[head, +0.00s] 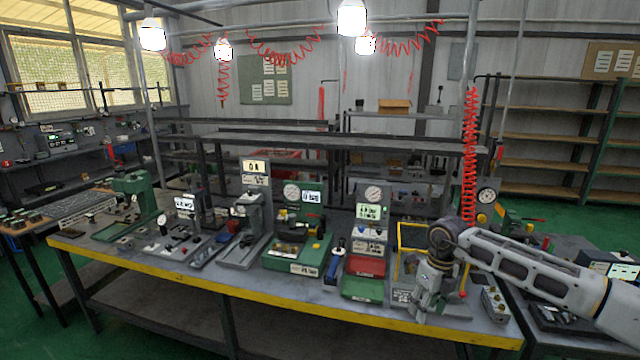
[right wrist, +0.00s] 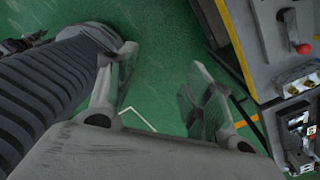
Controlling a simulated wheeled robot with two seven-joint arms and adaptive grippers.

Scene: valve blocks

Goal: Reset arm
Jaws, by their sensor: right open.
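My right arm comes in from the right in the head view. Its gripper (head: 430,302) points down in front of the right end of the workbench (head: 250,292). In the right wrist view the right gripper (right wrist: 165,85) is open, its two fingers apart. Nothing is between the fingers; green floor shows below them. My left gripper is not in the head view.
The bench holds several test stations, among them a green one (head: 295,250) and one with a red and green tray (head: 362,288). A small block (head: 494,304) with knobs lies right of the gripper. A red coiled hose (head: 470,150) hangs behind my right arm.

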